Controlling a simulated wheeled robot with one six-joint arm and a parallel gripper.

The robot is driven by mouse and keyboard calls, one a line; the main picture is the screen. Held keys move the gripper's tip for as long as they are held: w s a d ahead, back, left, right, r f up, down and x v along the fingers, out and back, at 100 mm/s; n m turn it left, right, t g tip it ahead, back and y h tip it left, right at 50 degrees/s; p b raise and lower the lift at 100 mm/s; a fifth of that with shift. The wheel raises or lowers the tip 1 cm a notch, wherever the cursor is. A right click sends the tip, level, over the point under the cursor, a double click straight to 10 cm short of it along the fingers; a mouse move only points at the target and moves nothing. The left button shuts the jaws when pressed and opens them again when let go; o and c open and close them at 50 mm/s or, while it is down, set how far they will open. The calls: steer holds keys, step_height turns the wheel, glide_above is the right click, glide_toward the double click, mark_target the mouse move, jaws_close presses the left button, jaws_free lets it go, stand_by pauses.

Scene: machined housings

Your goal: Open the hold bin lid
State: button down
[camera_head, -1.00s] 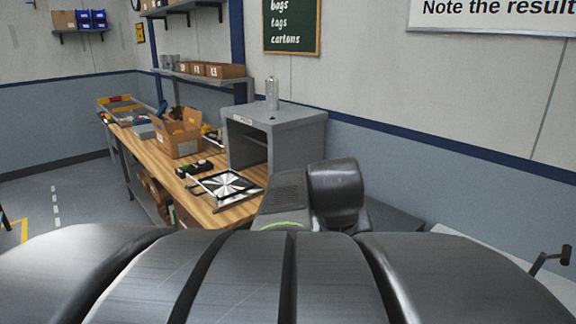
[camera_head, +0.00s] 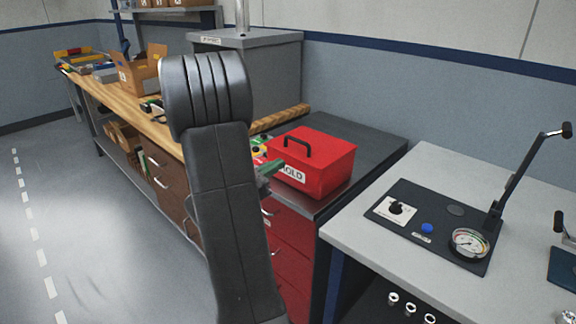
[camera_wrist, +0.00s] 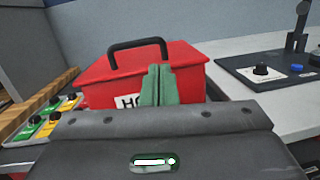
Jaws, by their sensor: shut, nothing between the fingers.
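The hold bin (camera_head: 325,178) is a red box with a white HOLD label, standing on the dark top of a red drawer cabinet. Its red lid (camera_head: 327,147) is down and carries a black arched handle (camera_head: 297,137). In the wrist view the bin (camera_wrist: 190,85) is straight ahead, with its handle (camera_wrist: 138,43) upright. My gripper (camera_head: 279,163) has green fingers and is in front of the bin's label side, below the handle. In the wrist view the fingers (camera_wrist: 158,70) are together and empty, covering part of the label. Whether they touch the bin I cannot tell.
Several green and yellow items (camera_wrist: 45,120) lie left of the bin. A grey bench (camera_head: 400,250) to the right holds a black lever press with a gauge (camera_head: 469,243). A wooden workbench (camera_head: 130,120) and grey cabinet (camera_head: 270,75) stand behind left.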

steer(key=w+d+n+t+y, duration=0.1)
steer(key=w+d+n+t, duration=0.1)
steer(key=w+d, duration=0.2)
steer(key=w, duration=0.3)
steer(key=shift+w+d+p, duration=0.2)
steer(key=shift+w+p, duration=0.05)
steer(key=shift+p, duration=0.05)
steer(key=shift+r, duration=0.15)
steer(key=shift+r+p, duration=0.6)
steer(key=shift+p, duration=0.2)
